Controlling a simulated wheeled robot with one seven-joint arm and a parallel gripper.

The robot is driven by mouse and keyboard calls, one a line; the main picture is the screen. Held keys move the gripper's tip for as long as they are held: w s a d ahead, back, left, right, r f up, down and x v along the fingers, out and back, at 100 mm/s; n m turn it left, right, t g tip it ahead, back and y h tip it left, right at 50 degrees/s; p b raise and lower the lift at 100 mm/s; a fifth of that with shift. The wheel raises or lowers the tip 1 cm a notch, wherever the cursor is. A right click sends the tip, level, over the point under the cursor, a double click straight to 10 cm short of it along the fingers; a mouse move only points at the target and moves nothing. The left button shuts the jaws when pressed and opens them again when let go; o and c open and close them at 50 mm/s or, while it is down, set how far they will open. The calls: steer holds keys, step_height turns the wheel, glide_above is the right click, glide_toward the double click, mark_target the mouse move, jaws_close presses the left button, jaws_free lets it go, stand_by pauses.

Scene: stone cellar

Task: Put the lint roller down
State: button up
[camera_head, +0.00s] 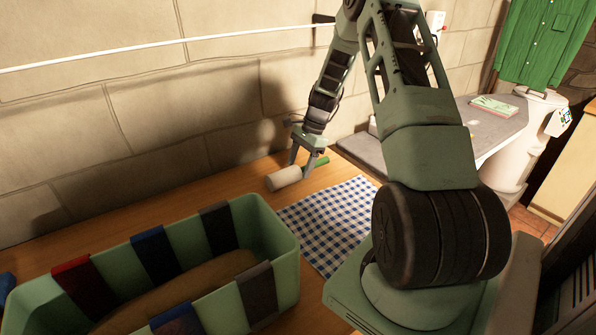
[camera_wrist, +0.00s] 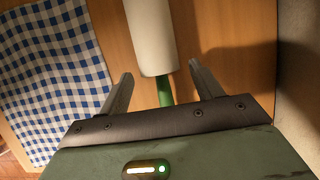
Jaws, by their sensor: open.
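The lint roller (camera_head: 284,178) lies on the wooden table top, with a white roll and a green handle (camera_head: 318,163). In the wrist view its white roll (camera_wrist: 151,38) points away from me and the green handle (camera_wrist: 165,91) runs back between my fingers. My gripper (camera_head: 307,166) is open around the handle, one finger on each side. In the wrist view my gripper (camera_wrist: 160,82) shows a gap between each finger and the handle. The rear end of the handle is hidden behind the gripper body there.
A blue checked cloth (camera_head: 333,218) lies beside the roller. A green bin (camera_head: 283,262) with coloured cloths over its rim stands at the front left. A stone wall (camera_head: 160,120) runs behind the table. An ironing board (camera_head: 480,125) stands at the right.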

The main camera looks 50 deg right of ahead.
steer(key=w+b+v, duration=0.1)
steer(key=v, duration=0.8)
steer(key=shift+s+d+r, duration=0.2)
steer(key=shift+s+r, duration=0.05)
steer(key=shift+s, duration=0.25)
